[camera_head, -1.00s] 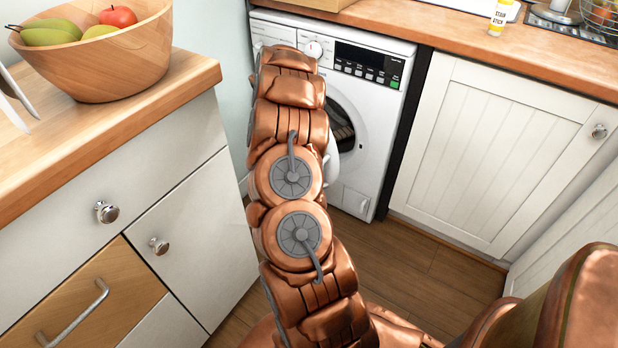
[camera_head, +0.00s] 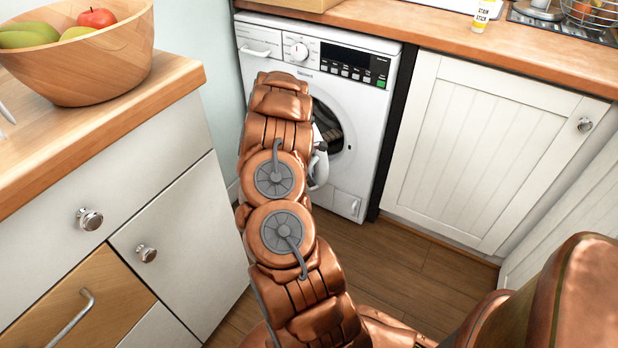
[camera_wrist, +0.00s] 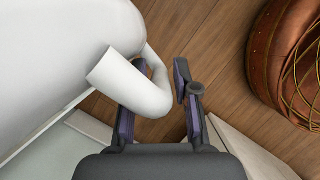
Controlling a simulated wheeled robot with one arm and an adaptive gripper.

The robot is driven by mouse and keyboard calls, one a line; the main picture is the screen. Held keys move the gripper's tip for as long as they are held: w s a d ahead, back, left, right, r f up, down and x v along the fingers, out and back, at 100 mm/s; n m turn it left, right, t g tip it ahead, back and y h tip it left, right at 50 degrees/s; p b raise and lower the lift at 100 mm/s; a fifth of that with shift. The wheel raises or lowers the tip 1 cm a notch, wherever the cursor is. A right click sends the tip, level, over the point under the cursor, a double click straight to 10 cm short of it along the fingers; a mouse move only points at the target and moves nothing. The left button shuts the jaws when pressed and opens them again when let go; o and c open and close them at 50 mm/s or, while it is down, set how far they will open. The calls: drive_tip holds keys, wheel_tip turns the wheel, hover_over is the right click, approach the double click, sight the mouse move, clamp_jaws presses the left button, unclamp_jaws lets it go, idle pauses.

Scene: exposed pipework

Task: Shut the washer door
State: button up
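The white washer (camera_head: 355,188) stands under the counter in the head view. Its round opening (camera_head: 334,140) shows dark laundry inside. The washer door stands open; in the head view a pale part of it (camera_head: 319,168) shows just right of my arm, which hides the rest. In the wrist view the white door (camera_wrist: 60,45) fills the upper left, with a curved white handle (camera_wrist: 150,101). My gripper (camera_wrist: 164,68) is open there, its fingers apart, with the handle's bend overlapping the left finger. I cannot tell whether they touch.
A drawer cabinet (camera_head: 150,205) with a wooden fruit bowl (camera_head: 120,60) stands close on the left. A white cupboard (camera_head: 480,150) stands right of the washer. Wooden floor (camera_head: 400,262) lies clear between them.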

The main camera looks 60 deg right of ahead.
drive_tip(key=shift+c, duration=0.2)
clamp_jaws()
idle(0.3)
